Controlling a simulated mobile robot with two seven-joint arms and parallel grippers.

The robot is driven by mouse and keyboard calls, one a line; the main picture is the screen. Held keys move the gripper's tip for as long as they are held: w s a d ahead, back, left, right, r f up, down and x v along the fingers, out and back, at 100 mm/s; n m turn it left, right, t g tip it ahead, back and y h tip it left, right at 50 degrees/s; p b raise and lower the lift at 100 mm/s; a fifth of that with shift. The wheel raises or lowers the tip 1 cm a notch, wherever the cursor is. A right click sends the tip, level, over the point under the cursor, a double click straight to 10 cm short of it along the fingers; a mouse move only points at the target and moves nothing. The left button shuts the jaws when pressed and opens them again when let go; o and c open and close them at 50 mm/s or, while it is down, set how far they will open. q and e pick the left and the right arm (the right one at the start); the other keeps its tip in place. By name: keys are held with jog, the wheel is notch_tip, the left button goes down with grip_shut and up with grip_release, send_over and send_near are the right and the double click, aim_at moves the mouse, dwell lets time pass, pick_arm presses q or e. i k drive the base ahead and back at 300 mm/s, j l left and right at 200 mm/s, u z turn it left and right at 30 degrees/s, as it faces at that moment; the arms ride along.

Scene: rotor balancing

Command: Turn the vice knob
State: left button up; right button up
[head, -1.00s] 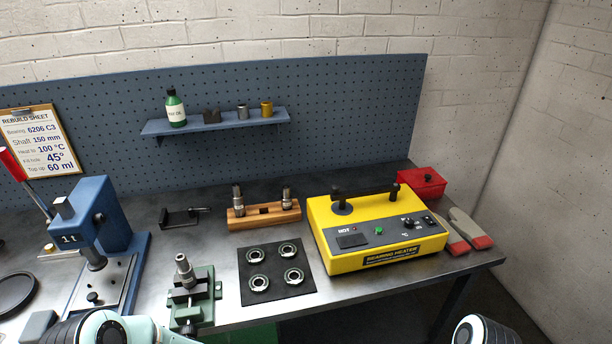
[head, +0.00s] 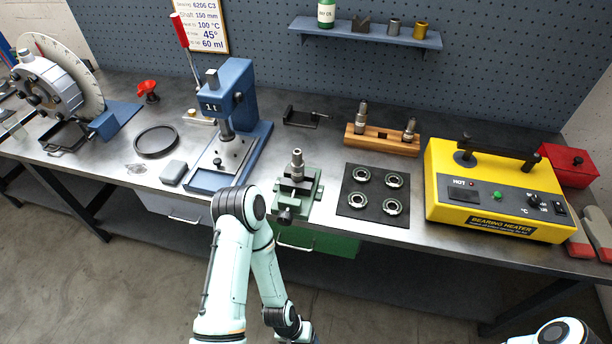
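The small green vice (head: 311,188) stands at the front edge of the bench, left of the dark mat. Its dark knob (head: 286,215) faces the front, at the bench edge. A steel cylindrical part (head: 297,164) stands upright in the vice. My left arm is folded in front of the bench, with its elbow just left of the knob and its wrist low at the bottom edge of the view. The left gripper's fingers are out of view. Only a piece of my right arm shows at the bottom right, and its gripper is out of view.
A blue press (head: 232,95) stands left of the vice. Right of it are a black mat (head: 352,207) with several bearings and a yellow bearing heater (head: 435,182). A wooden block (head: 384,145) with metal parts stands behind. A green drawer (head: 330,243) is under the bench.

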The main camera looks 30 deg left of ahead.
aim_at(284, 218)
jog(key=u, duration=1.25)
jog(key=j+z, duration=0.15)
jog(key=z, duration=0.25)
jog(key=j+z, duration=0.2)
jog(key=z, duration=0.25)
jog(key=j+z, duration=0.2)
jog(key=z, duration=0.2)
jog(key=j+z, duration=0.2)
jog(key=j, duration=0.15)
jog(key=k+j+z, duration=0.15)
jog(key=j, duration=0.2)
jog(key=k+j+z, duration=0.2)
jog(key=k+j, duration=0.1)
jog(key=j, duration=0.3)
jog(key=k+j+z, duration=0.1)
jog(key=j, duration=0.25)
jog(key=k+j, duration=0.1)
jog(key=j, duration=0.3)
